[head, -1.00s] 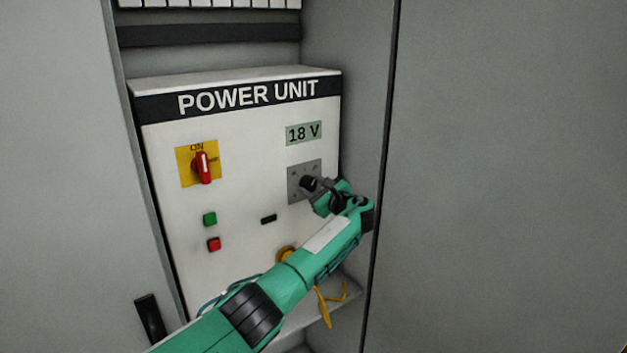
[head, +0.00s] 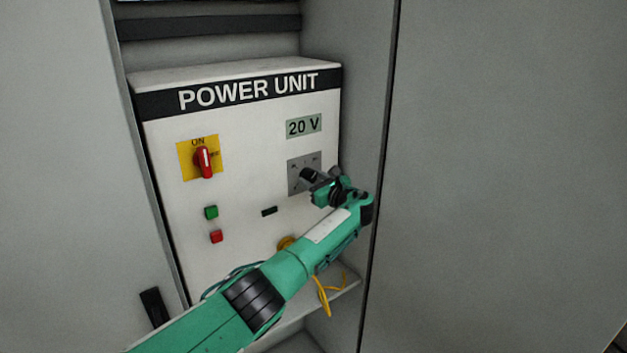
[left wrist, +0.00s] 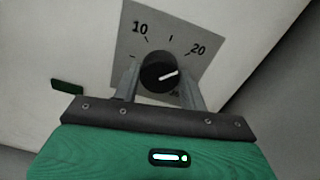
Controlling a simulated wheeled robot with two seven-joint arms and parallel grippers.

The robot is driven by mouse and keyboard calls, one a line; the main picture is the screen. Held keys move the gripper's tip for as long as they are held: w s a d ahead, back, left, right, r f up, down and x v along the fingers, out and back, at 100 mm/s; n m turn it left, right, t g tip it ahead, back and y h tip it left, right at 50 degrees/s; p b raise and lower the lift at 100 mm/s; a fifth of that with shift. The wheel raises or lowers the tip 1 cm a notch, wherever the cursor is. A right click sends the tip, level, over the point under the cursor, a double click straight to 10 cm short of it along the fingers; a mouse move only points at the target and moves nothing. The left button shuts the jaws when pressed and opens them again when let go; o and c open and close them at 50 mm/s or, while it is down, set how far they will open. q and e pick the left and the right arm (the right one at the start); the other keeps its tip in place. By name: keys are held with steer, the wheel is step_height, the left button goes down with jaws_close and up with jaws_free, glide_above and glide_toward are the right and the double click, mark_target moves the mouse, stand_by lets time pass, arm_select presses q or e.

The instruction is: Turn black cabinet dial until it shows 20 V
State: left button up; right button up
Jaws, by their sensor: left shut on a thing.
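The black dial (head: 308,174) sits on a grey scale plate (head: 296,179) on the right side of the white power unit (head: 250,200). The display (head: 304,126) above it reads 20 V. My left gripper (head: 315,180) is shut on the dial. In the left wrist view the dial (left wrist: 158,72) is between the two fingers, and its white pointer line points right and slightly up, a little below the printed 20 on the plate (left wrist: 128,45). My right gripper is not in view.
A red rotary switch (head: 204,161) on a yellow plate, a green button (head: 211,212) and a red button (head: 216,237) are on the unit's left half. Cabinet walls stand close on both sides. Yellow cables (head: 322,296) hang over the shelf below.

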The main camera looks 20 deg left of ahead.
arm_select(q)
steer(key=o, duration=0.8)
steer(key=shift+f, duration=0.2)
steer(key=shift+o, duration=1)
steer(key=shift+d+r, duration=0.1)
steer(key=b+v, duration=0.4)
steer(key=v, duration=0.9)
steer(key=shift+s+d+b, duration=0.3)
steer(key=shift+b, duration=0.1)
